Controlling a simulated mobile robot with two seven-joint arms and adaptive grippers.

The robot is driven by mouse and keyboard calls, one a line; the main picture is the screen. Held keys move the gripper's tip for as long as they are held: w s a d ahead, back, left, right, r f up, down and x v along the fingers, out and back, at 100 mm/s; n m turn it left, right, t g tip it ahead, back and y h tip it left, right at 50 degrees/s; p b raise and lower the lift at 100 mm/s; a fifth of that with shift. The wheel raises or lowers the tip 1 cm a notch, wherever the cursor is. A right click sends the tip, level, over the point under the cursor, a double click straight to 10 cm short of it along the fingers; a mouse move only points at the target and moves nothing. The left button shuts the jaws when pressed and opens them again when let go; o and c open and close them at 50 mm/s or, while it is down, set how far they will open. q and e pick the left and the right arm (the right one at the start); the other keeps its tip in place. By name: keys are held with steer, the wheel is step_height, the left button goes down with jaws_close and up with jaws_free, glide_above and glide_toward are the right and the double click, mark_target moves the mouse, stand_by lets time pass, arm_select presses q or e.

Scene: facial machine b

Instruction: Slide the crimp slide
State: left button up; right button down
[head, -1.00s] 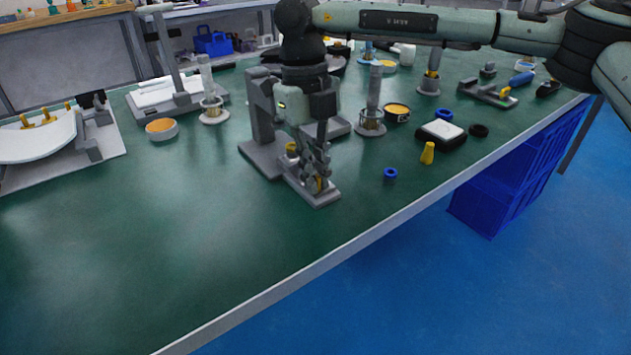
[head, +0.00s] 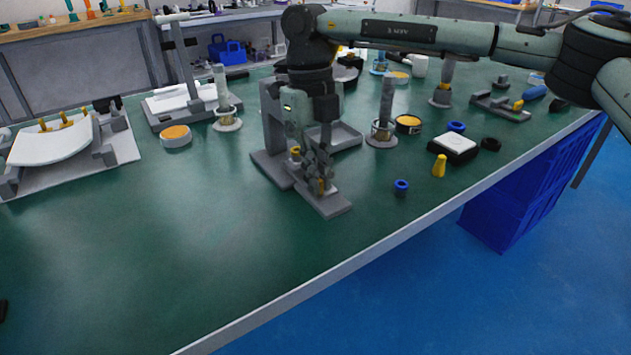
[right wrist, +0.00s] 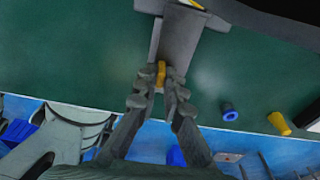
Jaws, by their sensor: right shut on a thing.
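The crimp slide fixture is a grey stand with an upright block and a long flat base (head: 335,206), near the middle of the table in the head view. Its grey rail (right wrist: 178,42) runs up from my fingers in the right wrist view. My right gripper (head: 322,187) points down over the base, inboard of its front end. In the right wrist view my right gripper (right wrist: 161,76) is shut on a small yellow piece (right wrist: 161,70) at the rail. My fingers and wrist hide part of the slide. My left gripper is not in view.
A blue ring (head: 401,187) and a yellow cone (head: 439,166) stand right of the fixture. A black box with a white top (head: 455,147) lies beyond them. A grey tray (head: 340,137) is behind. The green table (head: 190,250) is clear at front left.

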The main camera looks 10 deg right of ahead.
steer(key=shift+w+f, duration=0.15)
steer(key=shift+w, duration=0.15)
steer(key=shift+w+a, duration=0.15)
steer(key=shift+w, duration=0.25)
steer(key=shift+w+a, duration=0.1)
steer(key=shift+a, duration=0.05)
stand_by(0.7)
steer(key=c, duration=1.8)
jaws_free()
steer(key=shift+w+r+p, duration=0.15)
steer(key=shift+r+p, duration=0.35)
steer(key=shift+r, duration=0.2)
steer(key=shift+w+r+p, duration=0.15)
steer(key=shift+r+p, duration=0.3)
steer(key=shift+r, duration=0.2)
steer(key=shift+r+p, duration=0.4)
steer(key=shift+r, duration=0.8)
